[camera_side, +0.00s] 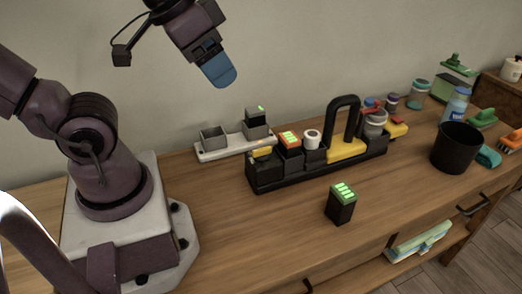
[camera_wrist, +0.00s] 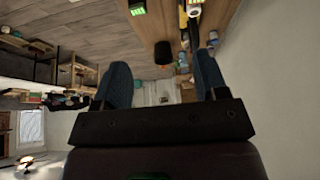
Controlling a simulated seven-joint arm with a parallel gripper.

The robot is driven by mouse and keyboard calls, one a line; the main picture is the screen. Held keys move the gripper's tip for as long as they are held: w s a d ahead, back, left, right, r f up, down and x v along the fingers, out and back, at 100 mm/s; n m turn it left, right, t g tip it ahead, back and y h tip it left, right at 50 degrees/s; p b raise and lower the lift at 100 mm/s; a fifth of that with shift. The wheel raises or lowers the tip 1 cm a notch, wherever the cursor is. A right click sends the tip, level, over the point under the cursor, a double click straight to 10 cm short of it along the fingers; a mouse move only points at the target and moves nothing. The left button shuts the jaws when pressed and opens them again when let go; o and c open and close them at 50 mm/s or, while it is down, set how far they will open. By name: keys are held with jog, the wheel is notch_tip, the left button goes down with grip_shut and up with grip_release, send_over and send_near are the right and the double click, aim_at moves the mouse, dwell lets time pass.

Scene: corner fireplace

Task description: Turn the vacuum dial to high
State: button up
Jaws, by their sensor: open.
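My gripper (camera_side: 219,71) is high above the left part of the wooden bench, tilted down to the right, with nothing in it. In the wrist view its two blue fingers (camera_wrist: 162,82) are wide apart with empty space between. A black and yellow device with a tall looped handle (camera_side: 344,124) stands in a long black tray (camera_side: 330,171) on the bench; it may be the vacuum. A white round knob-like part (camera_side: 312,138) is left of the handle. I cannot tell whether it is the dial, nor read any setting. My gripper is well apart from all of these.
A black battery with green bars (camera_side: 341,204) stands in front. A black bin (camera_side: 456,147), bottles and brushes are at the right. The front left bench is clear.

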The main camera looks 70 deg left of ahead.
jog(key=shift+o, duration=0.5)
jog(key=shift+w+f, duration=0.15)
jog(key=shift+f, duration=0.25)
jog(key=n+g, duration=0.6)
jog(key=n, duration=1.2)
send_over(262, 153)
jog(key=a, duration=0.1)
notch_tip(262, 153, down, 13)
notch_tip(262, 153, down, 12)
jog(key=shift+w, duration=0.1)
jog(key=shift+c, duration=0.2)
jog(key=c, duration=0.9)
